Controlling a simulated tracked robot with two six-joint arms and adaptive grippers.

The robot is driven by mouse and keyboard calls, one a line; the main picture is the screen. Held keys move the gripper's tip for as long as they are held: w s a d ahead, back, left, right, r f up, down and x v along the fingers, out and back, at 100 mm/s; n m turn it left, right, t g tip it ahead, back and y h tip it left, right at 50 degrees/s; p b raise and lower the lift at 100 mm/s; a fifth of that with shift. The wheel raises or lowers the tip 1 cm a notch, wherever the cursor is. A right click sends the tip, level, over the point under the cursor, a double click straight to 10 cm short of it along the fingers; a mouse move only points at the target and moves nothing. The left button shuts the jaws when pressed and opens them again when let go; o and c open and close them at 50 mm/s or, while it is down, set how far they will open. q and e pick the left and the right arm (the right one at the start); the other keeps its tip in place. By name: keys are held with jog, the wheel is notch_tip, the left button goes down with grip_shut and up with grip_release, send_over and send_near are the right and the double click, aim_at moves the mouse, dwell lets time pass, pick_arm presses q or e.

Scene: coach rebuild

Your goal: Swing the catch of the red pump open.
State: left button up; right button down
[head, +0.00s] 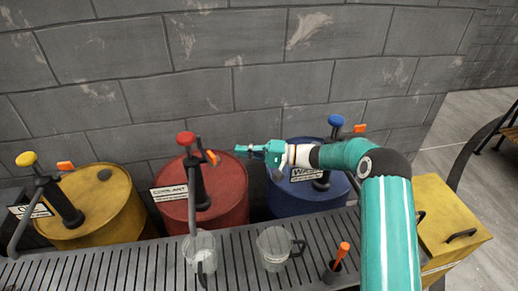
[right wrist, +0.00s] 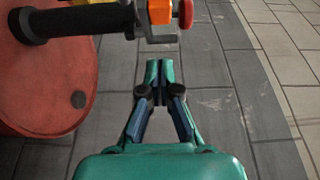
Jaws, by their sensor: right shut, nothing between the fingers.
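The red pump (head: 198,186) stands on the red drum labelled coolant (head: 232,205). It has a black tube and a red knob (head: 185,138). Its orange catch (head: 212,157) sticks out on the right of the pump head. In the right wrist view the orange catch (right wrist: 158,12) is at the top edge, partly cut off, beside the red knob (right wrist: 186,14). My right gripper (head: 238,148) is shut and empty, pointing left, just right of the catch with a small gap. Its closed fingertips (right wrist: 157,66) show below the catch. My left gripper is not in view.
A yellow drum (head: 105,200) and a blue drum (head: 290,197) with their own pumps flank the red one. Two clear jugs (head: 201,249) (head: 274,247) stand on the slatted bench (head: 120,268). An orange-handled tool (head: 342,252) is at the front. A block wall (head: 180,60) rises behind.

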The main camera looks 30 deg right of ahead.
jog(key=a+p, duration=0.1)
jog(key=a, duration=0.1)
jog(key=a+p, duration=0.1)
jog(key=a, duration=0.2)
jog(key=shift+w+a, duration=0.2)
jog(key=shift+a, duration=0.1)
jog(key=a+b, duration=0.1)
jog(key=b, duration=0.2)
jog(key=a+b, duration=0.1)
jog(key=b, duration=0.2)
jog(key=shift+s, duration=0.35)
jog(key=shift+d, duration=0.1)
